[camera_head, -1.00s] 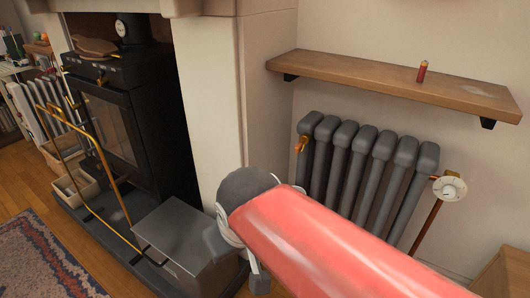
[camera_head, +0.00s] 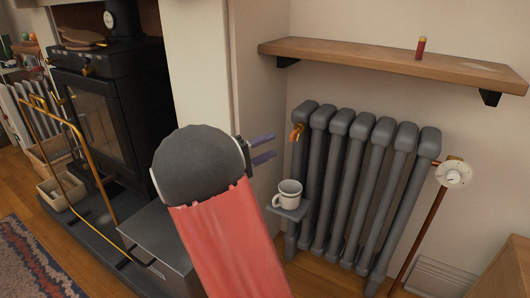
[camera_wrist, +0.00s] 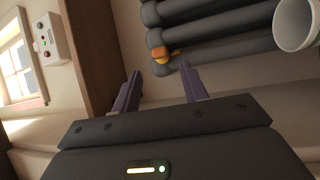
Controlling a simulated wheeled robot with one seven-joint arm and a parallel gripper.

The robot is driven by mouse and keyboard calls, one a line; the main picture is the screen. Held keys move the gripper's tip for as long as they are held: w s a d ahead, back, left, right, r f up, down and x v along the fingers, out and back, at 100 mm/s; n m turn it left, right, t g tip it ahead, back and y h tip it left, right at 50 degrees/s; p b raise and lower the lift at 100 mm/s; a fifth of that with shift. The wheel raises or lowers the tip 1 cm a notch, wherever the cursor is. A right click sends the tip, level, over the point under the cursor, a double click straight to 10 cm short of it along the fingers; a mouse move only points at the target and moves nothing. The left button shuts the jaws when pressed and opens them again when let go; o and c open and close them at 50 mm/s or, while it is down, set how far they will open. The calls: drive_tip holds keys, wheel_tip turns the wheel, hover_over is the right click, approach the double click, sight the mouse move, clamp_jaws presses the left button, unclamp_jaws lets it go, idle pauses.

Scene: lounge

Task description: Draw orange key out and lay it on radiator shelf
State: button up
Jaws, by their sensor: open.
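The orange key (camera_head: 297,132) sits at the upper left end of the grey radiator (camera_head: 345,185). It shows as a small orange and brass piece in the wrist view (camera_wrist: 161,54), beyond my fingers. My gripper (camera_head: 273,149) is open and empty, just left of the key and apart from it, with its two purple-grey fingers pointing towards the radiator. In the wrist view my gripper (camera_wrist: 160,85) has a clear gap between the fingertips. The wooden radiator shelf (camera_head: 370,63) is on the wall above the radiator.
A white mug (camera_head: 289,194) stands on a small grey ledge (camera_head: 291,211) close below my gripper. A small red and yellow cylinder (camera_head: 421,48) stands on the shelf. A round white dial (camera_head: 453,173) is at right. The stove (camera_head: 105,125) is at left.

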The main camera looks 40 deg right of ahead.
sight(293, 136)
drive_tip(key=shift+x, duration=4.35)
drive_tip(key=shift+c, duration=0.3)
clamp_jaws()
drive_tip(key=shift+s+a+f+b, duration=0.1)
drive_tip(key=shift+s+a+b, duration=0.15)
drive_tip(key=shift+a, duration=0.5)
drive_tip(key=shift+s+a+b, duration=0.1)
drive_tip(key=shift+s+a, duration=0.25)
drive_tip(key=shift+a, duration=0.35)
drive_tip(key=a, duration=0.1)
drive_tip(key=s+a, duration=0.1)
drive_tip(key=a, duration=0.1)
drive_tip(key=shift+s+a+b, duration=0.2)
drive_tip(key=shift+b, duration=0.15)
